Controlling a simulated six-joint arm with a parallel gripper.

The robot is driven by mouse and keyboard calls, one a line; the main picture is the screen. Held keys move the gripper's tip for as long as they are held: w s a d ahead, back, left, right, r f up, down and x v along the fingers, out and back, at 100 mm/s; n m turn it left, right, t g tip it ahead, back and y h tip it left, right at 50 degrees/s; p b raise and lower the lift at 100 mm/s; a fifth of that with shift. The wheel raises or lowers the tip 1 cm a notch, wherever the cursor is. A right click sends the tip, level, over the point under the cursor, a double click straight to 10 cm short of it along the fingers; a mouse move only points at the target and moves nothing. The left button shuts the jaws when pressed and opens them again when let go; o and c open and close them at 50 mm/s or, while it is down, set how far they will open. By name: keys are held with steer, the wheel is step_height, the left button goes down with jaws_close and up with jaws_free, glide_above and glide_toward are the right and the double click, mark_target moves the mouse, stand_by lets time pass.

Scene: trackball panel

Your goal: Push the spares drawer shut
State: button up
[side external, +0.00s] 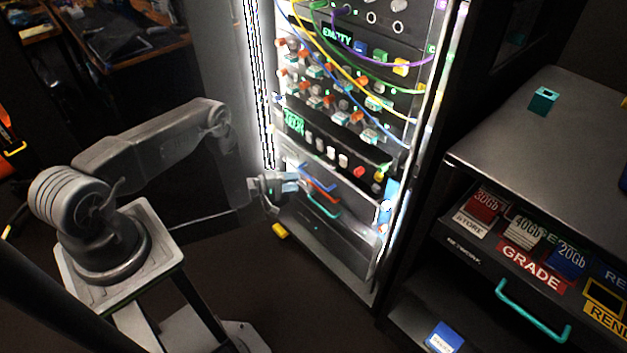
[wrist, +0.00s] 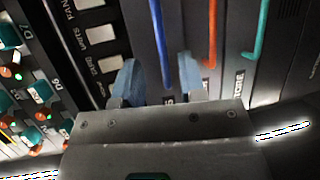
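Drawer fronts low in the lit rack carry a blue handle (side external: 318,177), a red-orange handle (side external: 322,190) and a teal handle (side external: 322,207). In the wrist view the blue handle (wrist: 159,35), orange handle (wrist: 211,40) and teal handle (wrist: 262,30) run side by side. I cannot read which drawer is the spares drawer, nor tell how far any of these stands out. My gripper (side external: 298,182) is at the left end of the handles. Its two fingers (wrist: 160,76) are apart, with the blue handle's near end between or just beyond them. Contact is unclear.
Knobs and coloured cables (side external: 350,80) fill the rack above. At right, a dark cabinet (side external: 530,130) has an open drawer with coloured cards and a teal handle (side external: 530,312). A yellow block (side external: 280,231) lies on the floor near the rack. The floor before the rack is mostly clear.

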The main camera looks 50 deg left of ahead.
mark_target(313, 180)
steer(key=x, duration=0.7)
steer(key=shift+w+d+f, duration=0.1)
steer(key=shift+w, duration=0.05)
jaws_close()
stand_by(0.3)
